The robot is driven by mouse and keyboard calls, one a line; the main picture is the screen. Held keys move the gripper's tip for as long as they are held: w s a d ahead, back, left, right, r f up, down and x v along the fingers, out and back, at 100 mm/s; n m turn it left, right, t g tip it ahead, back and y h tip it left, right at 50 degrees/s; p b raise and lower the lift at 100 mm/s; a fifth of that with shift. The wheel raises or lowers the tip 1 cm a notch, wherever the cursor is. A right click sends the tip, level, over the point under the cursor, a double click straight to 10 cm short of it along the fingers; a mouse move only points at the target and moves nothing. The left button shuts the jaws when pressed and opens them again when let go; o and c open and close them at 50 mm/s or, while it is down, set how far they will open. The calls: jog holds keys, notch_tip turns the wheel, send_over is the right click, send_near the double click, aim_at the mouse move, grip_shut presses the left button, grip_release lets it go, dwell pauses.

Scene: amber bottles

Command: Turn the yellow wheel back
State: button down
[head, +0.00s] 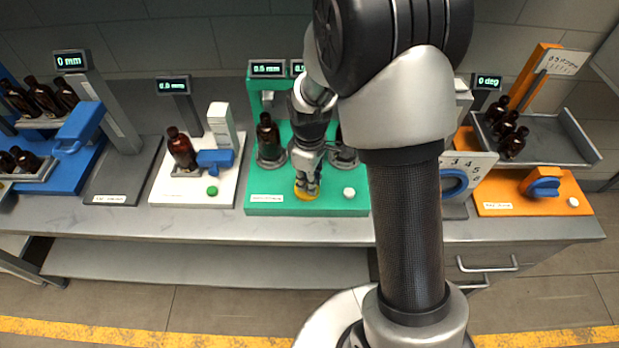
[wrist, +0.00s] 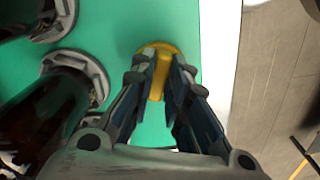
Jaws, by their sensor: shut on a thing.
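The yellow wheel (head: 308,190) sits at the front of the green station (head: 268,202) in the head view, partly hidden by my gripper (head: 306,184). In the wrist view the yellow wheel (wrist: 160,50) shows as a round disc with a raised bar across it. My gripper (wrist: 162,88) points down over it, its two fingers on either side of the bar and closed on it. Amber bottles (head: 268,137) stand in grey round holders behind the wheel. One bottle is largely hidden by my arm.
A white button (head: 349,193) is right of the wheel on the green base. Displays above the green station read 0.5 mm on the left; the other is partly hidden. A white station (head: 192,180) stands left, an orange station (head: 530,197) right.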

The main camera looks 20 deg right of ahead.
jog(key=m, duration=0.4)
jog(key=shift+a+m+p, duration=0.1)
jog(key=shift+m+p, duration=0.2)
jog(key=shift+p, duration=0.05)
jog(key=m, duration=0.3)
jog(key=shift+a+m, duration=0.1)
jog(key=shift+m, duration=0.2)
jog(key=m+p, duration=0.1)
jog(key=m, duration=0.6)
jog(key=shift+a, duration=0.2)
jog(key=m, duration=0.8)
jog(key=shift+w+a+p, duration=0.15)
jog(key=shift+p, duration=0.2)
jog(key=m, duration=0.4)
jog(key=shift+w, duration=0.1)
jog(key=shift+w+m, duration=0.1)
jog(key=shift+m, duration=2)
jog(key=c, duration=1.6)
grip_release()
